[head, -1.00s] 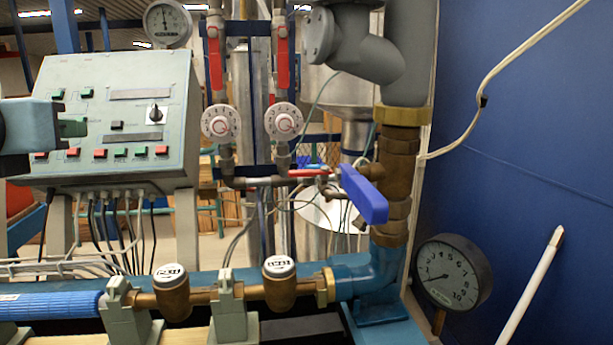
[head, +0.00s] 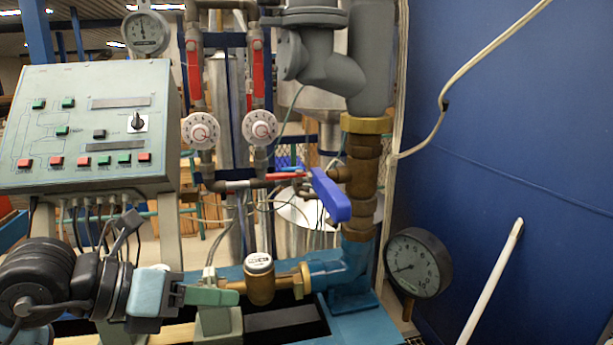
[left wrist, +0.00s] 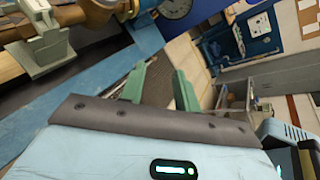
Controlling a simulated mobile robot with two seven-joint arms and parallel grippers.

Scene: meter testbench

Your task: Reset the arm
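My left gripper (head: 232,297) is at the lower left in the head view, in front of the blue bench pipe, beside a brass meter with a white cap (head: 260,277). From the head view I cannot tell whether it touches the meter. In the left wrist view its two green fingers (left wrist: 162,78) stand apart with nothing between them, so it is open and empty. My left arm hides the left part of the pipe run. My right gripper does not show in the head view.
A grey-green control panel (head: 70,115) stands at the left. A blue valve handle (head: 330,195) juts out in the middle. A pressure gauge (head: 417,262) and a white rod (head: 490,280) are at the right, by a blue wall (head: 520,120). A grey clamp (left wrist: 45,45) shows in the left wrist view.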

